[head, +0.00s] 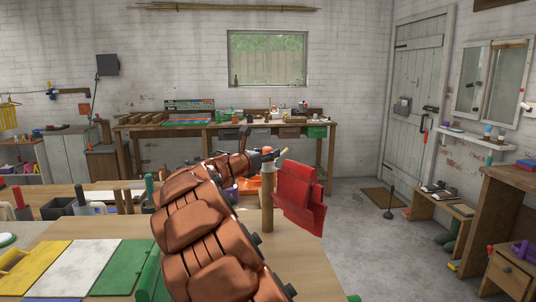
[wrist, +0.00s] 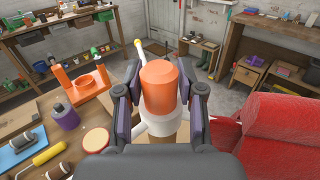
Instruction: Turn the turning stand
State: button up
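The turning stand has a brown post (head: 267,212), a white hub with arms and an orange top knob (wrist: 160,88). One white arm with a yellow tip (wrist: 138,45) points away from me. A red padded piece (head: 302,195) is at the stand's right; it fills the right of the wrist view (wrist: 280,130). My gripper (wrist: 160,82) comes from above, one finger on each side of the knob. The pads look closed against it, though contact is hard to see. In the head view my arm hides part of the stand.
An orange holder with a ring (wrist: 84,85), a purple bottle (wrist: 64,116) and a round-topped piece (wrist: 95,141) stand left of the stand. Yellow, white (head: 65,268) and green panels lie at the table's left. Open floor (head: 355,240) lies to the right.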

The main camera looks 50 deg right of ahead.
jog(key=o, duration=0.3)
jog(key=shift+a, duration=0.1)
jog(key=a, duration=0.7)
jog(key=s+a, duration=0.1)
jog(key=a, duration=0.3)
jog(key=shift+a, duration=0.35)
